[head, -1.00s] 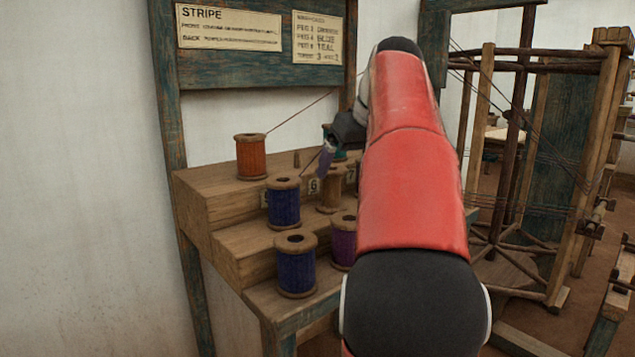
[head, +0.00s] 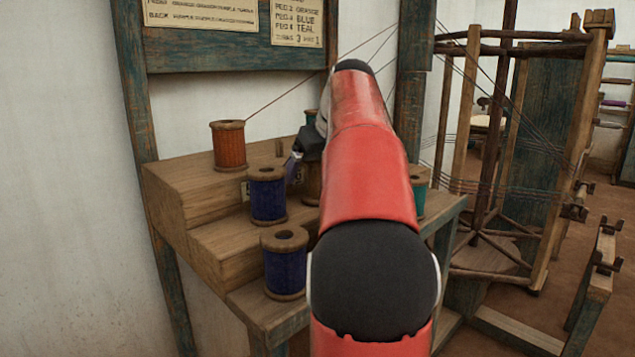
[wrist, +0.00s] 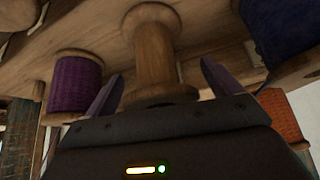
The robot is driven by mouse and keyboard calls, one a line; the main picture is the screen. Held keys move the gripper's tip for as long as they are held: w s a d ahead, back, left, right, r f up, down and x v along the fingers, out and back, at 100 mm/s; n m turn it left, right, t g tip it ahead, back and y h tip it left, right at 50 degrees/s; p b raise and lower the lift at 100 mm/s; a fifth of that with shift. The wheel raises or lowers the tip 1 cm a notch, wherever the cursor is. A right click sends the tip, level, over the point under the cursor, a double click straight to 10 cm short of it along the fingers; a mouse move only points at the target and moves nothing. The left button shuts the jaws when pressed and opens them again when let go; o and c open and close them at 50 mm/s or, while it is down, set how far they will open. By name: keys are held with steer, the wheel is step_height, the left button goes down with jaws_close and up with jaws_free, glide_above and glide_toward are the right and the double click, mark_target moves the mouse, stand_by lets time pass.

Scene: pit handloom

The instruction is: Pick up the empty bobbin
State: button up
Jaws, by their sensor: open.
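The empty bobbin (wrist: 155,48) is bare pale wood with a flange at each end. In the wrist view it lies between the two fingers of my gripper (wrist: 160,86), which are apart with space on both sides of it. Whether a finger touches it I cannot tell. In the head view the bobbin (head: 311,187) stands on the stepped rack, mostly hidden by my arm. My gripper (head: 294,168) is at its left there, with one purple fingertip showing.
A teal spool (head: 419,193) stands right of my arm. A purple spool (wrist: 75,85) is near the fingers. Threads run above the rack.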

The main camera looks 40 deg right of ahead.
steer(key=shift+c, duration=0.4)
steer(key=c, duration=1)
